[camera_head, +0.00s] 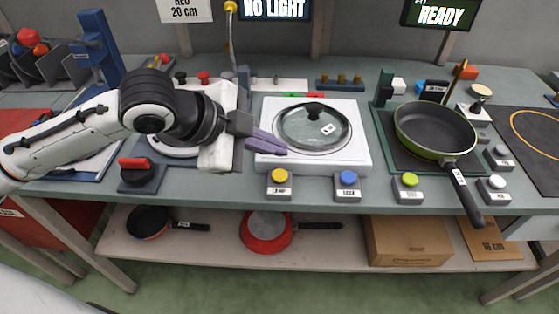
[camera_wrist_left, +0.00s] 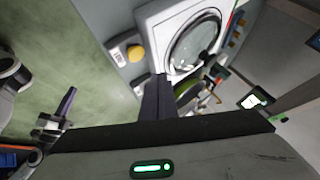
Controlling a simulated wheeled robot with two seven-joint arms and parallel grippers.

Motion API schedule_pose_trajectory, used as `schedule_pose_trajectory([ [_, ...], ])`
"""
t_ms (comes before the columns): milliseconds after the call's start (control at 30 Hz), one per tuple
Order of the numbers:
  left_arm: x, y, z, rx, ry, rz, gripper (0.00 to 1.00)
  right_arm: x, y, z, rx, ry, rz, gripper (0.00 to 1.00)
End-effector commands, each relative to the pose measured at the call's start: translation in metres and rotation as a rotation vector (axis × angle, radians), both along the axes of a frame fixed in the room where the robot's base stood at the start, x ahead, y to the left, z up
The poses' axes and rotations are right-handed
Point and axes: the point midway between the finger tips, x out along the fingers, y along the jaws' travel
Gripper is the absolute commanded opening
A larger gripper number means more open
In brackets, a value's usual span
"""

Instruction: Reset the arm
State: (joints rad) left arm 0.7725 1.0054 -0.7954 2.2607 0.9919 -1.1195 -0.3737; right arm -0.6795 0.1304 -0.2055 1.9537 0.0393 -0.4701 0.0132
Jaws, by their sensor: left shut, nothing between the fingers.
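My left gripper (camera_head: 283,150) reaches in from the left over the workbench (camera_head: 225,183). Its purple-grey fingers are shut and empty. They point right, in front of the left part of the white hob unit (camera_head: 360,150) with its glass lid (camera_head: 313,126). I cannot tell how high above the hob they are. In the left wrist view the shut fingers (camera_wrist_left: 155,98) show beside the hob's corner. A purple-grey finger-like part (camera_wrist_left: 66,103) at the left of that view looks like my right gripper. Its jaw state is unclear.
A black frying pan (camera_head: 435,130) sits at the right, its handle over the front edge. Buttons with yellow (camera_head: 279,177), blue (camera_head: 347,178) and green (camera_head: 410,180) caps line the front. A red-handled block (camera_head: 137,172) is below my left arm. Pans and a box (camera_head: 408,242) occupy the lower shelf.

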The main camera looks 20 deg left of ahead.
Motion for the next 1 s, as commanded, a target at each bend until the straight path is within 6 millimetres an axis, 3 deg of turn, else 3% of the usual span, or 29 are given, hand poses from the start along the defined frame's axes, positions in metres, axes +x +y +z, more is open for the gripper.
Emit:
schedule_pose_trajectory([
  [33, 0.000, 0.000, 0.011, 0.000, 0.001, -0.001, 0.00, -0.001, -0.002, 0.009, -0.001, 0.003, -0.005, 0.00],
  [167, 0.000, 0.000, 0.018, 0.000, 0.000, 0.000, 0.00, -0.003, -0.008, 0.012, -0.003, 0.006, -0.016, 0.00],
  [733, 0.000, -0.001, 0.017, -0.001, 0.001, 0.000, 0.00, -0.008, -0.009, 0.006, -0.005, 0.018, -0.016, 0.00],
  [867, -0.007, -0.010, 0.005, -0.017, 0.020, 0.004, 0.00, -0.008, -0.008, 0.007, -0.005, 0.016, -0.014, 0.00],
  [1000, -0.026, -0.033, -0.022, -0.075, 0.069, 0.046, 0.00, -0.008, -0.008, 0.007, -0.004, 0.017, -0.014, 0.00],
])
